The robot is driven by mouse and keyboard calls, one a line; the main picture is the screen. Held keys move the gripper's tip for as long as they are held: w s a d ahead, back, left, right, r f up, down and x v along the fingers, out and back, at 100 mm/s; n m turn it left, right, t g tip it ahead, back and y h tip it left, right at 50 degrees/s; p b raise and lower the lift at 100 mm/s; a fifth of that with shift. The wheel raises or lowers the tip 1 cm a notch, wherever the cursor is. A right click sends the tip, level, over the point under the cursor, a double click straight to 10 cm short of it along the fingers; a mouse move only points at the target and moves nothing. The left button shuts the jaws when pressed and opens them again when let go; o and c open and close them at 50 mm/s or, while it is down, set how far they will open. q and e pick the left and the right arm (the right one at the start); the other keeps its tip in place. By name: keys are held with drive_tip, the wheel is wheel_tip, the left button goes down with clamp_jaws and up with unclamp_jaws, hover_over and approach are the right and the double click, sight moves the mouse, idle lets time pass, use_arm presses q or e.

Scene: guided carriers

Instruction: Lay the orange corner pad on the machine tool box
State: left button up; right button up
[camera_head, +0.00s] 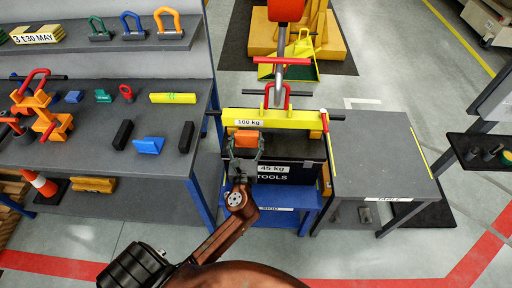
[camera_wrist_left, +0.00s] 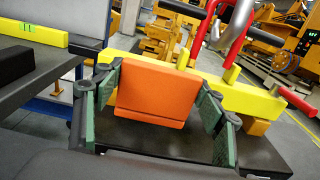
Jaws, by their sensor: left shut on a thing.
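The orange corner pad (camera_head: 246,138) is in my left gripper (camera_head: 244,150). In the left wrist view, the pad (camera_wrist_left: 158,92) sits between the two green-padded fingers (camera_wrist_left: 160,105), its broad face towards the camera. The black machine tool box (camera_head: 292,177), marked TOOLS and 45 kg, stands on a blue stand, partly hidden by my gripper. The pad is over the box's left part, close to the yellow beam; I cannot tell whether it touches the box. The dark lid (camera_wrist_left: 150,142) shows below the pad in the left wrist view. My right gripper is not in view.
The yellow 100 kg beam (camera_head: 285,118) lies across the box, with a red shackle and hook above it. A shelf bench (camera_head: 90,155) with coloured parts stands at left. A grey table (camera_head: 380,160) stands at right, its top mostly clear.

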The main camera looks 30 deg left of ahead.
sight(253, 147)
use_arm(q)
drive_tip(key=w+f, duration=0.1)
drive_tip(key=f+b, duration=0.1)
drive_tip(key=w+f, duration=0.1)
drive_tip(key=shift+w+d+f, duration=0.15)
drive_tip(key=shift+w+f, duration=0.15)
drive_tip(key=shift+f, duration=0.1)
drive_tip(key=shift+w+d+f+b, duration=0.1)
drive_tip(key=shift+w+f+b, duration=0.2)
drive_tip(key=shift+b, duration=0.1)
drive_tip(key=shift+w+f, duration=0.15)
drive_tip(key=shift+w, duration=0.05)
wheel_tip(253, 147, down, 3)
drive_tip(key=shift+w+r+b, duration=0.1)
drive_tip(key=shift+b, duration=1.05)
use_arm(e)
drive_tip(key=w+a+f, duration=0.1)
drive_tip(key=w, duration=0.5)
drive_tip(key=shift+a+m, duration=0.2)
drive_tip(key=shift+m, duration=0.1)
use_arm(q)
drive_tip(key=shift+f, duration=0.25)
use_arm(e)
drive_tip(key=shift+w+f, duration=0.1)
use_arm(q)
drive_tip(key=o, duration=1.2)
drive_tip(key=shift+f, duration=0.1)
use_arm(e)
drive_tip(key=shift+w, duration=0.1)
